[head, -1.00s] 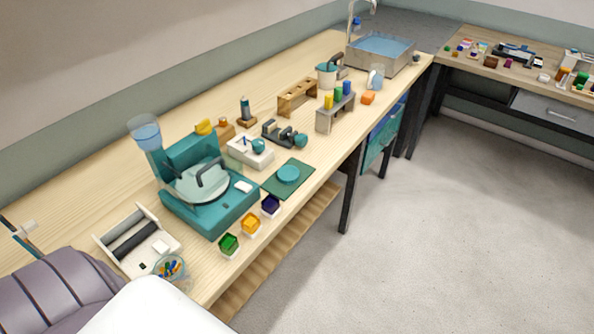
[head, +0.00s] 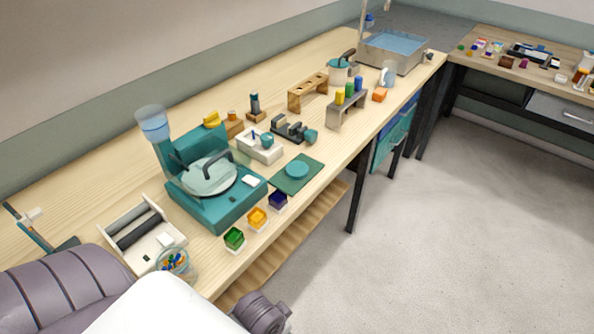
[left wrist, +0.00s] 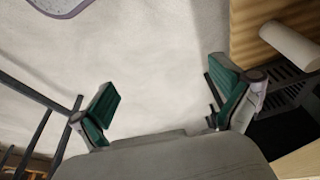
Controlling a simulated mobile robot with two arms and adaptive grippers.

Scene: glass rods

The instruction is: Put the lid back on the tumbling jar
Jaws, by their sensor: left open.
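A clear jar (head: 172,262) with small coloured pieces stands at the near left of the bench in the head view, and its top looks uncovered. A round teal disc (head: 297,170), looking like a lid, lies flat on a dark green mat (head: 280,184) near the front edge. I cannot tell for sure that these are the task's jar and lid. In the left wrist view, my left gripper (left wrist: 166,84) is open and empty, its green-padded fingers wide apart over pale floor. Neither gripper's fingers show in the head view.
A white tray-like device with a dark roller (head: 143,233) stands beside the jar. A teal machine (head: 218,205) stands between jar and mat. Green (head: 235,238), yellow (head: 257,217) and dark blue (head: 278,200) containers line the front edge. Floor right of the bench is clear.

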